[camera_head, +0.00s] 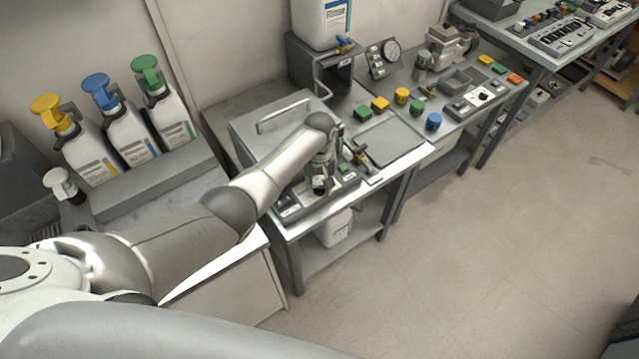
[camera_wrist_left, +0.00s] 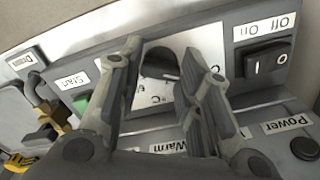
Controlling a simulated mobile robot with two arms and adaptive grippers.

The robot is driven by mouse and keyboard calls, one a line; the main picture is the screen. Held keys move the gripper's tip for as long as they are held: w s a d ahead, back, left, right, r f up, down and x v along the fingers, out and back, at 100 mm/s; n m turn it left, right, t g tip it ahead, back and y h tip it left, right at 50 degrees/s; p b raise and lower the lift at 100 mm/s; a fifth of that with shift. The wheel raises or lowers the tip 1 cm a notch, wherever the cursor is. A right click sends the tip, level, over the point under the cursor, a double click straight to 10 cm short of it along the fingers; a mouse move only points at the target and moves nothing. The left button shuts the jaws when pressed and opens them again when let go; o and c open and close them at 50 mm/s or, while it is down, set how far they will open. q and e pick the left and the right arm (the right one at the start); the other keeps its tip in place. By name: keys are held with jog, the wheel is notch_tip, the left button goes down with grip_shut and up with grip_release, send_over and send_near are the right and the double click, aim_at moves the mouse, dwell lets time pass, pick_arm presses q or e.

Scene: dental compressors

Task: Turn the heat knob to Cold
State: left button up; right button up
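The heat knob (camera_wrist_left: 160,64) is a dark round knob on a white plate marked °C, in the left wrist view. A "Warm" label (camera_wrist_left: 168,148) is partly hidden by my fingers; I cannot read a Cold label or tell the knob's exact setting. My left gripper (camera_wrist_left: 160,62) has its two fingers apart, one on each side of the knob; I cannot tell whether they touch it. In the head view, my left gripper (camera_head: 320,184) points down at the front panel of the grey machine (camera_head: 250,127) and hides the knob. My right gripper is not in view.
An Off/On rocker switch (camera_wrist_left: 267,62) sits to the right of the knob plate, with a round Power button (camera_wrist_left: 305,148) near it. A green Start button (camera_wrist_left: 81,103) and a brass fitting (camera_wrist_left: 52,122) are left. Open floor (camera_head: 480,250) lies in front of the benches.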

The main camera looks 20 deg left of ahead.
aim_at(319, 187)
pick_arm(q)
jog(key=o, duration=0.4)
jog(key=shift+r, duration=0.1)
notch_tip(319, 187, up, 12)
jog(key=shift+f, duration=0.1)
dwell(0.4)
dwell(0.4)
